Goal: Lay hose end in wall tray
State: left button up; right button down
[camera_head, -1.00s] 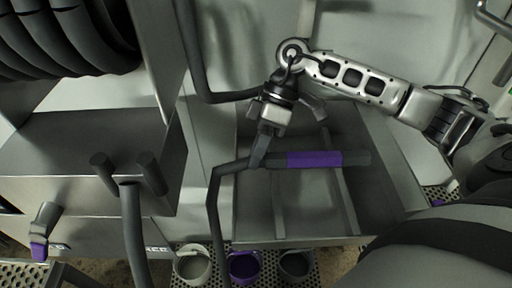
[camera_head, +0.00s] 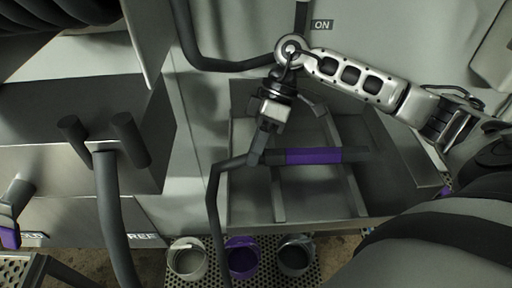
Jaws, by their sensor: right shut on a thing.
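The hose end is a dark rod with a purple band (camera_head: 314,156), lying level across the view. My right gripper (camera_head: 259,150) is shut on the dark part at the left of the purple band. The dark hose (camera_head: 213,205) bends down from there to the bottom of the picture. The wall tray (camera_head: 300,223) is a grey open box with dividers, fixed below the wall. The hose end shows over the tray's opening; whether it touches the tray's floor or dividers I cannot tell. My left gripper is not in view.
Three buckets, white (camera_head: 187,260), purple (camera_head: 241,257) and grey (camera_head: 296,256), stand on a perforated floor below the tray. A grey cabinet (camera_head: 80,130) with two dark pegs and a hanging hose (camera_head: 115,215) is at the left. A thick dark pipe (camera_head: 215,64) runs along the wall.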

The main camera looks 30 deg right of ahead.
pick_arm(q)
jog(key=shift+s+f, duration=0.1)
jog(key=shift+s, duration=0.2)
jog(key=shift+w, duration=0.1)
pick_arm(e)
jog(key=shift+f, duration=0.25)
jog(key=c, duration=1.2)
grip_release()
